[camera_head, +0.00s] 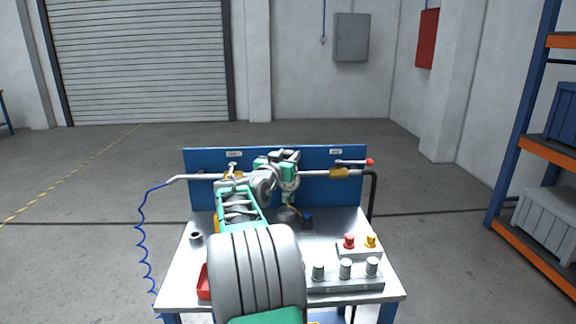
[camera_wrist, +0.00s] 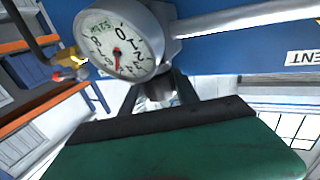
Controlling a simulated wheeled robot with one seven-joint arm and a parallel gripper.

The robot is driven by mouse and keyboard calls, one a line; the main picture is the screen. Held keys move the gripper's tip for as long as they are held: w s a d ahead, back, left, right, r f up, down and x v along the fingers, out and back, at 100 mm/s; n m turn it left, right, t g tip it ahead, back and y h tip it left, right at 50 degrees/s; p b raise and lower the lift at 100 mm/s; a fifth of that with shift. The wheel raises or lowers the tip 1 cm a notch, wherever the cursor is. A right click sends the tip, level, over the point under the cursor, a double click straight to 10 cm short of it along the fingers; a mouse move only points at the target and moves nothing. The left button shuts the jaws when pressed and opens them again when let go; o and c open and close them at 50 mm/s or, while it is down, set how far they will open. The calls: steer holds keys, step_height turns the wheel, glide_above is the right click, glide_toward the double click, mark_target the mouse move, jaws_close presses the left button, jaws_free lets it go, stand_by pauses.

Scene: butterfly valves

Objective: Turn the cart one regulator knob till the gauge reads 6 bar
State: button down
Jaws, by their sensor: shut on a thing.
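The round pressure gauge (camera_wrist: 112,40) has a white dial and red needle and fills the upper left of the wrist view, turned on its side. Its needle points down the picture, roughly between the 4 and 6 marks; the exact value is hard to read. The grey regulator knob (camera_wrist: 158,90) sits beside the gauge, below the pipe. My gripper (camera_wrist: 157,99) is shut on the knob, one dark finger on each side. In the head view, my gripper (camera_head: 288,190) is at the panel's middle, and my arm hides much of the regulator.
The cart (camera_head: 335,221) has a blue back panel (camera_head: 205,160) with a pipe (camera_head: 315,173). A red-handled valve (camera_head: 368,162) is at right. Red and yellow buttons (camera_head: 360,243) and several grey cylinders (camera_head: 345,269) stand on the top. A red tray (camera_head: 203,283) is partly hidden.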

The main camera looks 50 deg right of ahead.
steer(key=shift+m+g+h+b, duration=0.35)
steer(key=shift+m+g, duration=0.95)
steer(key=shift+g, duration=0.9)
steer(key=c, duration=0.9)
jaws_free()
